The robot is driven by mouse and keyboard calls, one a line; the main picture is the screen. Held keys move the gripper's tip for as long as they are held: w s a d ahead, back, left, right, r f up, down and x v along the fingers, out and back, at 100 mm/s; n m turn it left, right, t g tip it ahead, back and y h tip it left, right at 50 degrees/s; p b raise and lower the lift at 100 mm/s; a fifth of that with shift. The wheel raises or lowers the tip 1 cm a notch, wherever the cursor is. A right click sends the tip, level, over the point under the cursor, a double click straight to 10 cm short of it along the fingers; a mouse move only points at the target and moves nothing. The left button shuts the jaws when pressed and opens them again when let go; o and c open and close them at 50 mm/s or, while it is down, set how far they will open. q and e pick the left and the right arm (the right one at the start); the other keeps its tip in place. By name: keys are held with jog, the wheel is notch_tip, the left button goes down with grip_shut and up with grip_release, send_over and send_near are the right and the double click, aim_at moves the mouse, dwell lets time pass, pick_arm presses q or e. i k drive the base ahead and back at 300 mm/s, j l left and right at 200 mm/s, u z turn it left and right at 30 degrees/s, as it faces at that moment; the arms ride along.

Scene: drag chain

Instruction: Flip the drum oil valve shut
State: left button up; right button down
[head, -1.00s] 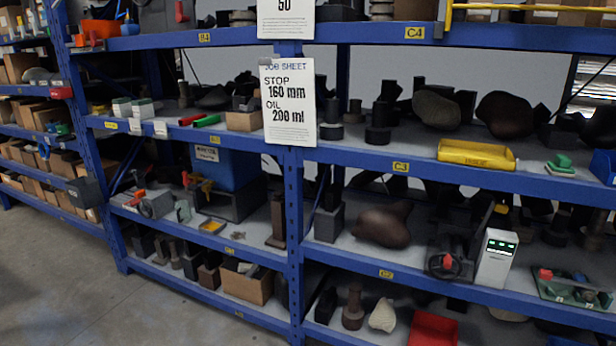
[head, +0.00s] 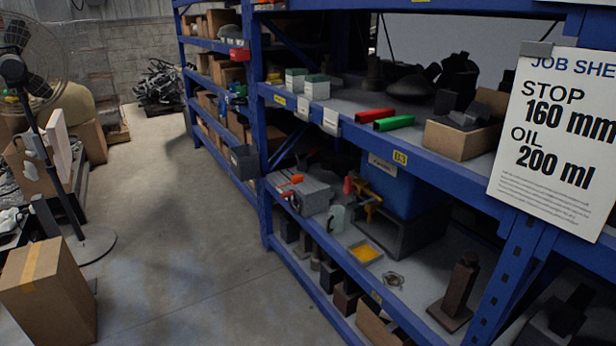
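The blue oil drum (head: 408,200) sits on a dark stand (head: 395,238) on the middle shelf of the blue rack. Its yellow valve (head: 368,205) sticks out at the front left, with a red part (head: 348,185) beside it. The lever's exact position is too small to tell. A pale jug (head: 337,218) stands to the left of the valve, and a yellow tray (head: 366,252) lies below it. Neither of my grippers is in view.
A job sheet (head: 558,140) reading "STOP 160 mm, OIL 200 ml" hangs at the right. A grey block (head: 308,196) sits on the drum's shelf. A fan (head: 92,245) and cardboard box (head: 48,300) stand at the left. The aisle floor (head: 200,270) is clear.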

aim_at(348, 189)
jog(key=i+j+z, duration=0.1)
jog(key=i+j, duration=0.25)
jog(key=i, duration=0.2)
jog(key=i+j+z, duration=0.15)
jog(key=i+j, duration=0.25)
jog(key=i+j+z, duration=0.2)
jog(key=j, duration=0.3)
jog(key=i+j+z, duration=0.2)
jog(key=j, duration=0.3)
jog(key=i+j+z, duration=0.2)
jog(key=j, duration=0.3)
jog(key=j+z, duration=0.2)
jog(key=j, duration=0.35)
jog(key=i+j+z, duration=0.2)
jog(key=j, duration=0.35)
jog(key=k, duration=0.1)
